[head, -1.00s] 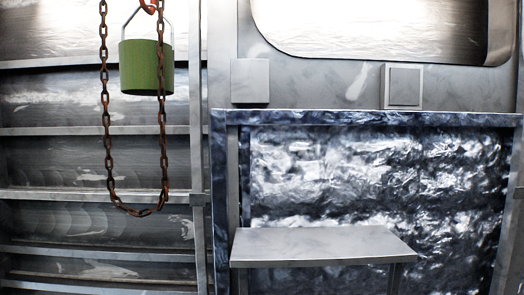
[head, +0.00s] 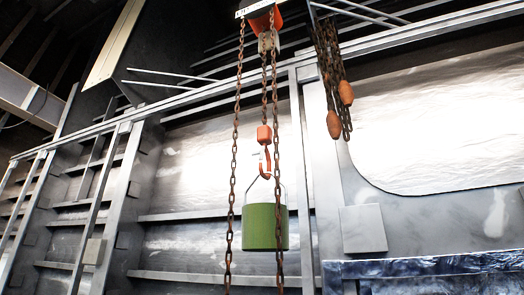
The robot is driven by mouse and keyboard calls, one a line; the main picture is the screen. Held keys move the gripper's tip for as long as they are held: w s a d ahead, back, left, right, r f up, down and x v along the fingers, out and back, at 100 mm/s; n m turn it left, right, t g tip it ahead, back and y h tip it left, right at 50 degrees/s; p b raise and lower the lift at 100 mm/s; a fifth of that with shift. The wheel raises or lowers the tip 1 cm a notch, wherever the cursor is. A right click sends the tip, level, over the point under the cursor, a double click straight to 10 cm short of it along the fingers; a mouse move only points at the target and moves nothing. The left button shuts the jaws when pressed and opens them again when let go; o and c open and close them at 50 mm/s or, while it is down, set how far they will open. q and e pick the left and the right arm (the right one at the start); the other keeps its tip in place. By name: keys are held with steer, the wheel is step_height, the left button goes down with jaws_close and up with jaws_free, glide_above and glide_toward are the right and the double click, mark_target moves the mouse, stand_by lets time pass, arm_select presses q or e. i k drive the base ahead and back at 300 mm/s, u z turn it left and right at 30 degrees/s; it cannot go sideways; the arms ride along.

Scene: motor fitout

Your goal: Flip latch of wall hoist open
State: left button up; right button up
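The wall hoist (head: 264,22) hangs at the top centre of the head view, an orange body partly cut off by the top edge. Rusty chains (head: 234,150) run down from it on both sides. A middle chain carries an orange block and an orange hook (head: 265,165). A green bucket-like cylinder (head: 265,227) hangs upright from the hook by its wire handle. The latch seems to be at the hook, but it is too small to tell whether it is open or shut. Neither of my grippers is in view.
A bundle of rusty chains with orange weights (head: 346,93) hangs to the right of the hoist. Ribbed metal wall panels stand behind. A square plate (head: 363,229) is on the wall at right, above a dark blue metallic frame (head: 430,266).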

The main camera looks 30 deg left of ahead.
mark_target(261, 153)
steer(key=u, duration=1.95)
steer(key=i, duration=1.95)
steer(key=z, duration=2.7)
